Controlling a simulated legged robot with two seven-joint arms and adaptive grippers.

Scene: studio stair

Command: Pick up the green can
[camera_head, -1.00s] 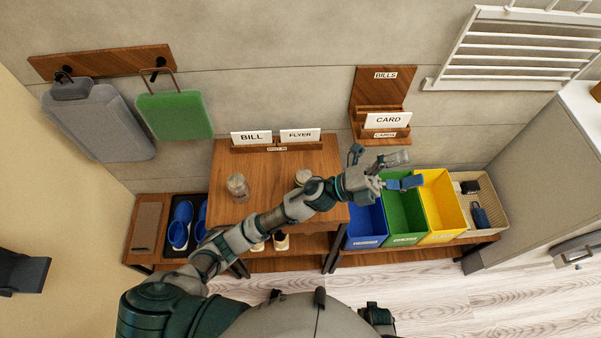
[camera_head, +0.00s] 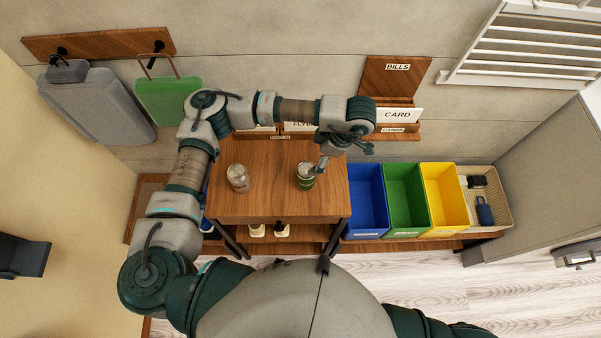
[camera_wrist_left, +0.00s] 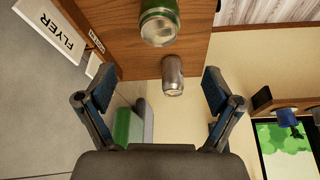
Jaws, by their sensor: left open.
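The green can (camera_head: 306,178) stands upright near the right side of the wooden table top (camera_head: 270,205). It also shows at the top of the left wrist view (camera_wrist_left: 160,24), beyond the fingers. My left gripper (camera_head: 345,157) is open, above and just right of the can in the head view; one finger overlaps the can's upper edge in the picture. In the left wrist view, the open fingers (camera_wrist_left: 156,90) have blue pads and nothing between them is held. Whether a finger touches the can is unclear. My right gripper is out of view.
A grey can (camera_head: 238,178) stands left of the green one. Blue (camera_head: 366,212), green (camera_head: 406,212) and yellow (camera_head: 446,205) bins and a beige basket (camera_head: 496,202) are to the right. A card holder (camera_head: 390,85) hangs on the wall behind.

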